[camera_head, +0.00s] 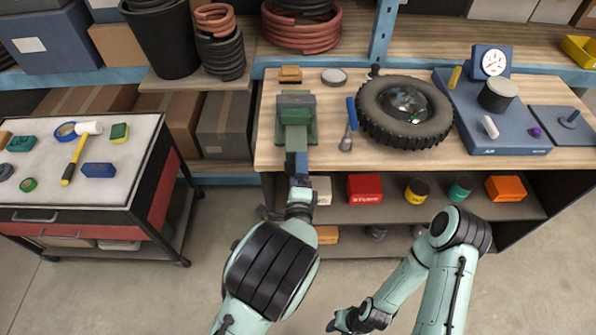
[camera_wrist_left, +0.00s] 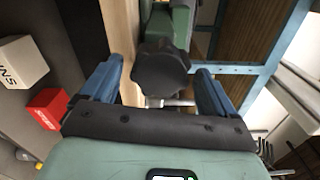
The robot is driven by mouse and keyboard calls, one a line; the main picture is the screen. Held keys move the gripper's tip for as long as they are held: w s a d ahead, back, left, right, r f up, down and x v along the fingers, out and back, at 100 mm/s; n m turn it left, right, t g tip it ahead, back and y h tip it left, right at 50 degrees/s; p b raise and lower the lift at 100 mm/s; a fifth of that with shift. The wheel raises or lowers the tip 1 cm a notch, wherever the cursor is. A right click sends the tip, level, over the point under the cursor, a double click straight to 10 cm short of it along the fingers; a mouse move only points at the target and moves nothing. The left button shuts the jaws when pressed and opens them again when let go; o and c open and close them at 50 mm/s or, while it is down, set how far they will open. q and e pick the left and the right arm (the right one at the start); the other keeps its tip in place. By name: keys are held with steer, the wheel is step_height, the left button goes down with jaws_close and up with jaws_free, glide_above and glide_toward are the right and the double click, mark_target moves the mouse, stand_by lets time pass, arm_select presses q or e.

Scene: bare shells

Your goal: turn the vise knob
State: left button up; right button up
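The green vise (camera_head: 296,113) sits at the left front of the wooden workbench. Its black lobed knob (camera_wrist_left: 160,68) shows in the left wrist view, with part of the green vise body (camera_wrist_left: 181,22) behind it. My left gripper (camera_head: 297,164) is at the vise's front side in the head view, where the arm hides the knob. In the left wrist view my left gripper (camera_wrist_left: 157,68) is open, its blue fingers on either side of the knob with a visible gap on each side. My right gripper (camera_head: 336,322) hangs low near the bottom edge, away from the vise; its opening is unclear.
A tyre (camera_head: 405,110) and a blue-handled tool (camera_head: 350,124) lie right of the vise on the workbench (camera_head: 262,150). A gauge stand (camera_head: 490,112) is farther right. The shelf below holds a red box (camera_head: 365,188). A tool cart (camera_head: 85,180) stands left, with open floor between.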

arm_select(q)
steer(key=s+b, duration=0.2)
steer(key=s, duration=1.1)
steer(key=shift+s, duration=0.2)
arm_select(e)
steer(key=s+f, duration=0.1)
steer(key=f, duration=0.1)
steer(key=shift+s+f, duration=0.3)
steer(key=shift+s, duration=0.1)
arm_select(q)
steer(key=s+a+f+n+g, duration=0.1)
steer(key=a+f+n+g, duration=0.2)
steer(key=f, duration=0.5)
steer(key=s+a+f+n+g, duration=0.1)
steer(key=a+f+n+g, duration=0.3)
steer(key=f, duration=0.5)
steer(key=s+a+f+n+g, duration=0.2)
steer(key=a+f+n+g, duration=0.1)
steer(key=f, duration=0.5)
steer(key=s+a+f+n+g+h, duration=0.1)
steer(key=s+f+n+g, duration=0.3)
steer(key=s, duration=0.5)
steer(key=s+a+f+n+g+h, duration=0.1)
steer(key=s+f+n+g, duration=0.4)
steer(key=n, duration=0.5)
steer(key=s+f+h, duration=0.1)
steer(key=s+f, duration=0.1)
steer(key=s, duration=0.1)
steer(key=shift+s+a+f+h, duration=0.3)
steer(key=shift+s+a+f, duration=0.05)
